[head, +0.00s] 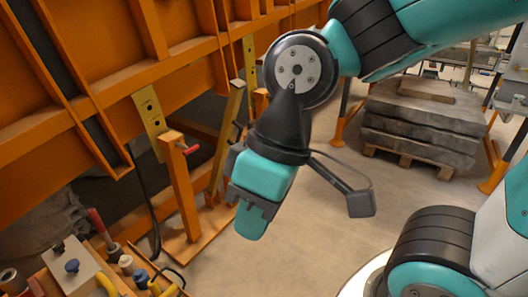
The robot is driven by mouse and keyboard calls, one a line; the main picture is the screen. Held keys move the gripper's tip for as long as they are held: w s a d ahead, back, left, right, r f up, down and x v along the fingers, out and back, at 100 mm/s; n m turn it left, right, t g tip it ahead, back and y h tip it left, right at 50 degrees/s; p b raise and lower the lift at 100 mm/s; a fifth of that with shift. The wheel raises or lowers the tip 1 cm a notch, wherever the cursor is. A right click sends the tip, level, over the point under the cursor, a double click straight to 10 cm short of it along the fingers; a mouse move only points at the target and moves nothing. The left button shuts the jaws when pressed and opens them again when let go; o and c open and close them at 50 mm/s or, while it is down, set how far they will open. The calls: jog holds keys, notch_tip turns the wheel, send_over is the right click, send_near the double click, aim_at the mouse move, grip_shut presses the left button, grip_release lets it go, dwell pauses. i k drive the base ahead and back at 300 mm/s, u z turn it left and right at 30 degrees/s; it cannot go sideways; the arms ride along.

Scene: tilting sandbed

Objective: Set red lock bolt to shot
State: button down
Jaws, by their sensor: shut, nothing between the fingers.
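The red lock bolt (190,148) shows as a small red knob on a stem. It sticks out to the right from the top of an orange post (182,195), just below a yellow plate with holes (149,118). How far the bolt reaches into the plate cannot be made out. My gripper (250,222) points downward, to the right of the post and lower than the bolt. It is shut and empty, apart from the bolt.
The orange sandbed frame (130,75) fills the upper left. A yellow strut (232,120) stands between it and my arm. A box with a blue knob (75,270) and a red-handled tool (97,220) are at lower left. Stacked slabs (420,125) lie at back right. The middle floor is clear.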

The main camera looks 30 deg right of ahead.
aim_at(188, 150)
jog(key=z, duration=0.65)
jog(key=k, duration=0.85)
jog(key=z, duration=0.7)
jog(key=i, duration=1.25)
jog(key=u, duration=1.2)
jog(key=i, duration=0.7)
jog(key=u, duration=0.85)
